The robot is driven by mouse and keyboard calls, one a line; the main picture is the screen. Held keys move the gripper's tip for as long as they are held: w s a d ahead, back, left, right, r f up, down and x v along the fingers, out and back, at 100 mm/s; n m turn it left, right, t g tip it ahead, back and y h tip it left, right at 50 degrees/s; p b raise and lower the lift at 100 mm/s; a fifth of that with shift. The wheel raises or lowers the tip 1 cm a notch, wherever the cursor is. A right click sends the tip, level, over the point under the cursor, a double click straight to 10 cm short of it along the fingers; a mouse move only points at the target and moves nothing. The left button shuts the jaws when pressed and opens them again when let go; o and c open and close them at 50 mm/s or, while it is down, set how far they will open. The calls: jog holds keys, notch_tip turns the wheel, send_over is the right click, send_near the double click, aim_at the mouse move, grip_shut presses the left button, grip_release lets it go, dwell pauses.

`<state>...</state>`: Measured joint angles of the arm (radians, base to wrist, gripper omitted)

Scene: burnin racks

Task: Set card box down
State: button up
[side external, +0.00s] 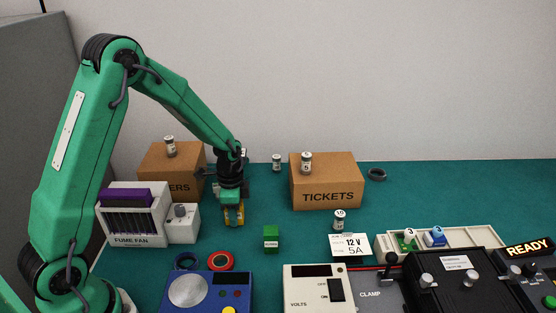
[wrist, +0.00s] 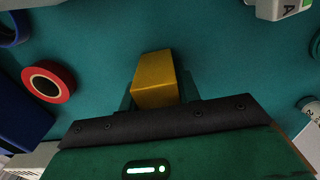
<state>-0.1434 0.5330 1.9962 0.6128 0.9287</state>
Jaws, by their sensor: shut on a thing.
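A small yellow box (wrist: 154,82) is held between the fingers of my gripper (side external: 233,217). I take it to be the card box; no lettering on it can be read. My gripper is shut on it and points down, between the two brown cartons and left of the small green box (side external: 271,239). The yellow box also shows low between the fingers in the side view (side external: 232,214). Whether its bottom touches the teal mat (side external: 250,205) cannot be told. The fingers hide part of its sides.
The TICKETS carton (side external: 327,181) stands right, another brown carton (side external: 172,167) back left, each with a small jar on top. The FUME FAN unit (side external: 134,228) is left. A red tape roll (side external: 220,261) and blue device (side external: 206,291) lie in front. Bare mat surrounds my gripper.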

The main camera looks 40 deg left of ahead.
jog(key=o, duration=1)
notch_tip(320, 180, up, 12)
jog(key=shift+f, duration=0.15)
jog(key=shift+r, duration=0.3)
